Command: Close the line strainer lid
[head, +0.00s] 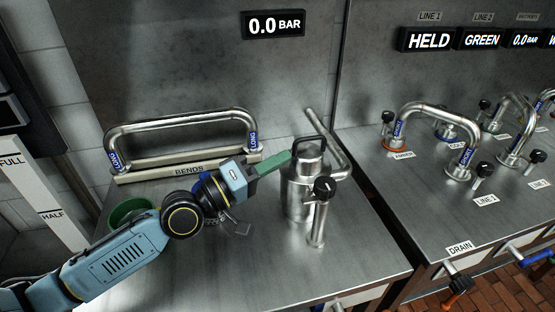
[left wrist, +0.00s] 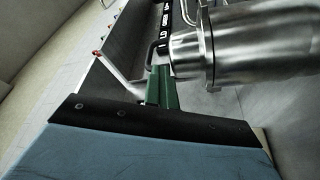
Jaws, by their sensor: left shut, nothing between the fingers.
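The line strainer (head: 296,197) is an upright steel cylinder on the left bench. Its steel lid (head: 310,150) with a black handle is at the top; I cannot tell whether it is fully seated. My left gripper (head: 288,157) has green fingers, shut and empty, with the tips just left of the lid, close to the handle. Whether they touch it is unclear. In the left wrist view the green fingers (left wrist: 161,88) are together beside the large steel cylinder (left wrist: 245,45). My right gripper is not in view.
A black-knobbed valve (head: 324,188) stands at the strainer's front right, and a pipe (head: 326,145) runs behind it. A long bend (head: 180,121) rests on the BENDS rack at the back left. A green bowl (head: 130,209) is behind my left arm. The bench front is clear.

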